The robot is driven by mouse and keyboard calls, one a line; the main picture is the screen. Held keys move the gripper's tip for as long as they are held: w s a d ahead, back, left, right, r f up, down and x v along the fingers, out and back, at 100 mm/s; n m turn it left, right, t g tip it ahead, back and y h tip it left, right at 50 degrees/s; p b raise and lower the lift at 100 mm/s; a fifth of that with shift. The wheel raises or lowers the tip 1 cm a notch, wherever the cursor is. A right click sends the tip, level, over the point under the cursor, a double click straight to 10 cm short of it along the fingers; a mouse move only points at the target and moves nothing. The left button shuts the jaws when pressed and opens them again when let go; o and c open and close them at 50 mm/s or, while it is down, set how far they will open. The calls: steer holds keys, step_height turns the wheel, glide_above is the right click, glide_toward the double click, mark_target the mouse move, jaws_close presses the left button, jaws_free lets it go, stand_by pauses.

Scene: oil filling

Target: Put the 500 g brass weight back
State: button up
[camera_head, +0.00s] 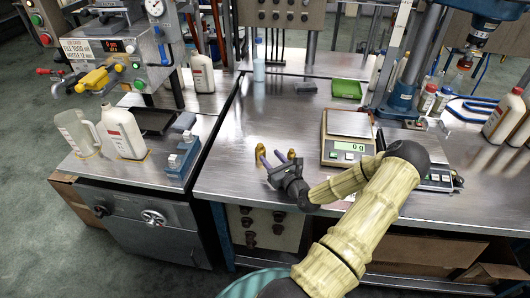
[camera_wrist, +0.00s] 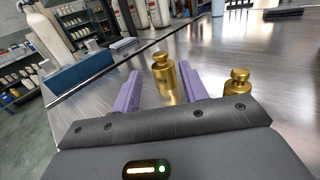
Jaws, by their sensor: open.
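Two brass knobbed weights stand upright on the steel bench. In the wrist view one weight (camera_wrist: 165,76) is between my purple fingers, with visible gaps, and the other weight (camera_wrist: 237,83) is just outside the right finger. In the head view they are the left weight (camera_head: 262,149) and the right weight (camera_head: 291,154). No gram marking is readable, so I cannot tell which is 500 g. My gripper (camera_head: 268,157) is open, low over the bench, with nothing held. Its fingers also show in the wrist view (camera_wrist: 158,75).
A scale reading 0 g (camera_head: 347,148) stands to the right of the weights, with a second scale beyond my arm. A blue stand (camera_head: 183,158) and white bottles are on the left bench.

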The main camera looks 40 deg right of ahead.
steer(key=s, duration=0.4)
steer(key=shift+s+a, duration=0.2)
steer(key=shift+a, duration=0.15)
stand_by(0.6)
